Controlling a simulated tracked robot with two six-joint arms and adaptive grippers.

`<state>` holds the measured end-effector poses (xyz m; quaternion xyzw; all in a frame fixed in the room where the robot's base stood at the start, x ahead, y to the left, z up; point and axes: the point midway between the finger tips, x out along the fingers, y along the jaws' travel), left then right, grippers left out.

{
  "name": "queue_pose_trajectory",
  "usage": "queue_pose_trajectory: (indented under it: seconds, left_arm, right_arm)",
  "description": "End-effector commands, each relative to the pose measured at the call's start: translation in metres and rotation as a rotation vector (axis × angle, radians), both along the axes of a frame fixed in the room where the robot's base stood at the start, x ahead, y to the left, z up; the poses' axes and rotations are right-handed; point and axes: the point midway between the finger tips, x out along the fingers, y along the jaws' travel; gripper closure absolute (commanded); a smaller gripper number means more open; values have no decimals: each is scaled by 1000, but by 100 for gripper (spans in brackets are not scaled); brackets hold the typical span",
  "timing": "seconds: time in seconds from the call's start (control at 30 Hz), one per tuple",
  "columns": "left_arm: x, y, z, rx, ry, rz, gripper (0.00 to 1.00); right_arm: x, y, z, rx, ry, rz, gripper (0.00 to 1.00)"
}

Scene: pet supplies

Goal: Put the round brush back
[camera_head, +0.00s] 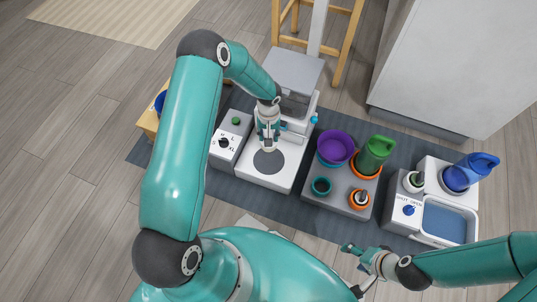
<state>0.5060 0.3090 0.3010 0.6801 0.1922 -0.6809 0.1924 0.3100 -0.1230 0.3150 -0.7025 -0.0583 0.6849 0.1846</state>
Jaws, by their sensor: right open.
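I cannot single out the round brush for certain at this size. A small round dark-and-white piece (360,198) stands in an orange ring on the grey tray (333,204), and a similar one (415,180) stands on the white station at the right. My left gripper (267,143) points down over the white machine's plate, just behind its dark disc (269,161); its jaws are too small to read. My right gripper (349,249) is open and appears empty, in front of the grey tray and apart from it.
The grey tray also holds a purple bowl (336,147), a green bottle (375,154) and a teal ring (321,187). A blue bottle (470,171) and blue basin (449,222) are at the right. A dial box (229,141) stands left of the disc. Dark mat (302,222) shows in front.

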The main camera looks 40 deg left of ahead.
Motion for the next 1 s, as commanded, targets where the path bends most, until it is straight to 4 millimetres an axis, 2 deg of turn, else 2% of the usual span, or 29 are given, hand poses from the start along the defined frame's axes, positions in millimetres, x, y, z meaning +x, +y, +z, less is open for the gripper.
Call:
queue_pose_trajectory:
  seconds: [0.03,0.1,0.3,0.57,0.8,1.0]
  left_arm:
    - [-1,0,-21,-2,3,1,92]
    - [-1,0,-39,-1,2,0,92]
    - [0,0,-76,-1,-1,1,92]
    - [0,0,-93,1,-1,-1,92]
    - [0,-1,-126,0,0,-1,92]
    - [1,0,-127,1,-3,-1,92]
  right_arm:
    - [0,0,-9,0,0,0,34]
    - [0,0,-15,0,0,0,34]
    - [0,0,-26,0,0,0,34]
    - [0,0,-31,0,0,0,34]
    - [0,0,-43,0,0,0,34]
    - [0,0,-42,0,0,0,34]
